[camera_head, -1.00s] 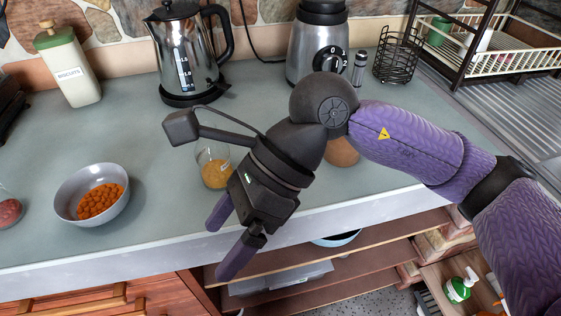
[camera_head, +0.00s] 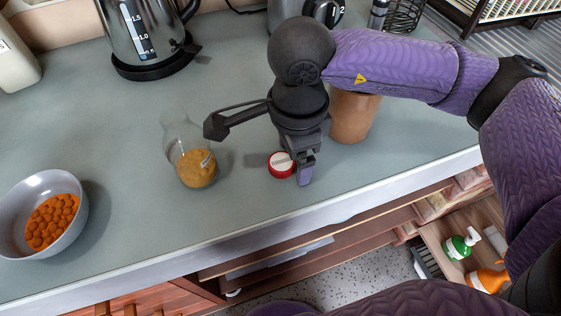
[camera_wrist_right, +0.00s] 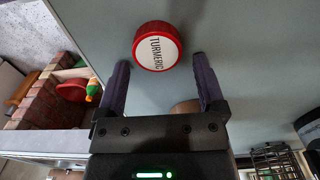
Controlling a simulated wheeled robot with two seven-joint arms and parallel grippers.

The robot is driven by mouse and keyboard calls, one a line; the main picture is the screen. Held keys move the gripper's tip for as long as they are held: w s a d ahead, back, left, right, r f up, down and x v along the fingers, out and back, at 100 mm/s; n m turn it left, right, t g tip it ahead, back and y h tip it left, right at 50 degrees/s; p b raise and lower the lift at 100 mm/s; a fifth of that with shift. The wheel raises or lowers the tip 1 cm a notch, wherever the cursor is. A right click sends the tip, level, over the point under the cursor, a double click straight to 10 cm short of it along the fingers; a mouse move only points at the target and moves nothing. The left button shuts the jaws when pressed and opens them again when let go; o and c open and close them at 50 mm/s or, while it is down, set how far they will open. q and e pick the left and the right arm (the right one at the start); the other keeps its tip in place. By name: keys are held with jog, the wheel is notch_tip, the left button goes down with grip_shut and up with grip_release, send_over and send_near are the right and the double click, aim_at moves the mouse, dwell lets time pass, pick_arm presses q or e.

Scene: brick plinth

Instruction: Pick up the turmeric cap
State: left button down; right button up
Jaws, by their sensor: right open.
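The turmeric cap (camera_head: 281,164) is a red disc with a white top, lying flat on the grey counter. In the wrist view the cap (camera_wrist_right: 157,46) shows its TURMERIC label. My right gripper (camera_head: 304,172) points down close beside the cap, on its right in the head view. In the wrist view my right gripper (camera_wrist_right: 160,64) is open, with the cap in line with the gap, around and beyond the fingertips. I cannot tell its height above the counter. An open glass jar (camera_head: 196,167) of yellow-brown powder stands left of the cap. My left gripper is out of view.
A brown cup (camera_head: 352,116) stands close behind and right of the gripper. A bowl (camera_head: 75,232) of orange balls is at the left, and a kettle (camera_head: 148,45) at the back. The counter's front edge (camera_head: 330,205) is near the cap.

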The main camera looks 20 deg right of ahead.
jog(key=shift+c, duration=0.2)
grip_shut()
